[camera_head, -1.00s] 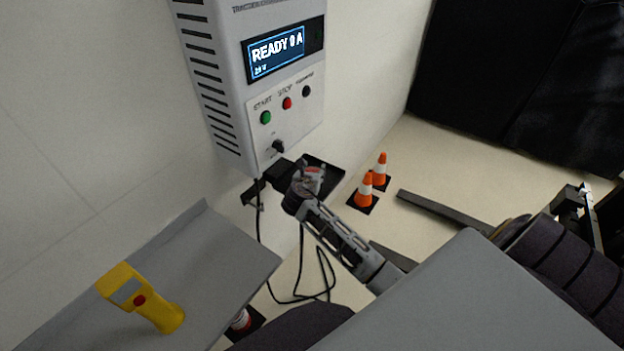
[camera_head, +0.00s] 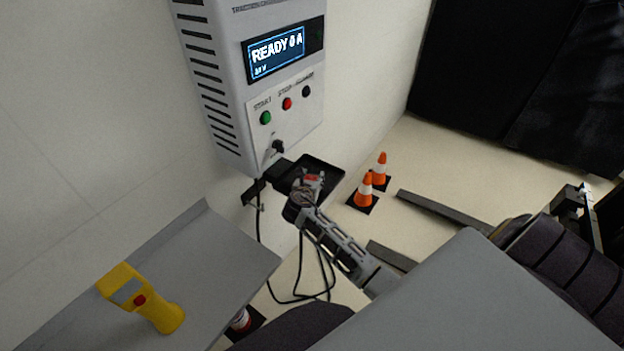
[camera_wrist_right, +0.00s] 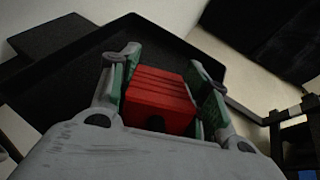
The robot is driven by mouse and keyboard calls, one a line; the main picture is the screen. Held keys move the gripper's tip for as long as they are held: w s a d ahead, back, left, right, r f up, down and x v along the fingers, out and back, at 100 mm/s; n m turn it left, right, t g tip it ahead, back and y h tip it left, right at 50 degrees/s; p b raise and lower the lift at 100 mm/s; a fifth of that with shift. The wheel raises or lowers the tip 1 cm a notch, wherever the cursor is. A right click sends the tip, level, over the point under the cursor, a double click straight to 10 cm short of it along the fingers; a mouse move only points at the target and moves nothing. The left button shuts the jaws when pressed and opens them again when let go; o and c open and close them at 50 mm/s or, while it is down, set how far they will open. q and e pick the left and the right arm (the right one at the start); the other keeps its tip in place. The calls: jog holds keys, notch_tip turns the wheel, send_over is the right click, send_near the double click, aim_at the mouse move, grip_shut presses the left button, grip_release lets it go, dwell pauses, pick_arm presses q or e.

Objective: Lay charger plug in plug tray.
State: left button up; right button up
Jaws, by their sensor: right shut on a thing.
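The charger plug is a red ribbed block (camera_wrist_right: 160,98) between the green-padded fingers of my right gripper (camera_wrist_right: 165,85) in the right wrist view. The plug tray (camera_head: 327,168) is a black shallow tray under the charger cabinet. The gripper is at the tray's near side in the head view. In the right wrist view the tray (camera_wrist_right: 215,65) spreads behind the plug; contact cannot be told. My left gripper is not clearly in view.
The charger cabinet (camera_head: 262,85) reads "READY 0 A". A black cable (camera_head: 300,297) hangs in a loop below. Orange cones (camera_head: 367,186) stand on the floor right of the tray.

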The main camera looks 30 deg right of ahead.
jog(key=o, duration=1.2)
jog(key=shift+f, duration=0.1)
jog(key=v, duration=1.2)
